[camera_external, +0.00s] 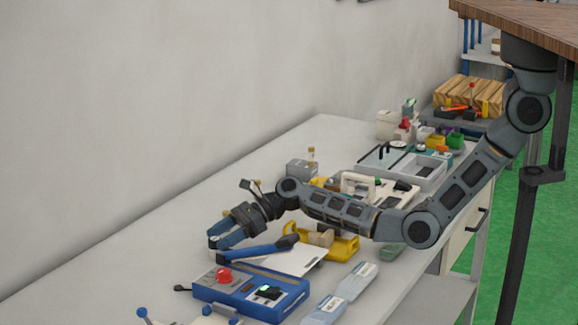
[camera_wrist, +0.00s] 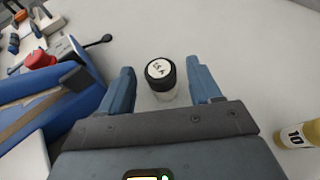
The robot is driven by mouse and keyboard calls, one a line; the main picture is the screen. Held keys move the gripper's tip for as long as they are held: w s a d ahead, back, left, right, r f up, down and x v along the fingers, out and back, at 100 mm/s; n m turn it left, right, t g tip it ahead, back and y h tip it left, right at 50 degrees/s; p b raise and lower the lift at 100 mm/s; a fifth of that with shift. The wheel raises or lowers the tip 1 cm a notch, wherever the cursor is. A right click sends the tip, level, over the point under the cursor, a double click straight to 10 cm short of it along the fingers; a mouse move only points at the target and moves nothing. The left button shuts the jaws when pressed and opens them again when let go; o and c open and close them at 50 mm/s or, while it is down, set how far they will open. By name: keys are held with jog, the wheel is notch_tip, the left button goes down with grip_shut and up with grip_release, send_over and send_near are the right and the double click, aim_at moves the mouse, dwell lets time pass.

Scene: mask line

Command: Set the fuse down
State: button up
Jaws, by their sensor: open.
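The fuse (camera_wrist: 161,80) shows in the wrist view as a short clear cylinder with a black cap and a white top label that seems to read 15A. It looks upright on the pale bench top. My gripper (camera_wrist: 160,70) is open, with one blue finger on each side of the fuse and a visible gap to both. In the external view my gripper (camera_external: 222,236) is low over the bench, behind the blue device. The fuse cannot be made out there.
A blue device with a red button (camera_external: 224,276) lies close by on the bench (camera_external: 120,262). A yellow container marked 10 (camera_wrist: 297,134) is at the wrist view's right edge. Yellow trays (camera_external: 342,246) and boxes stand further along. The bench towards the wall is clear.

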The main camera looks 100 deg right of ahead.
jog(key=shift+r, duration=0.15)
jog(key=v, duration=1.2)
jog(key=shift+p, duration=0.3)
jog(key=shift+s+d+r, duration=0.1)
jog(key=shift+r, duration=0.05)
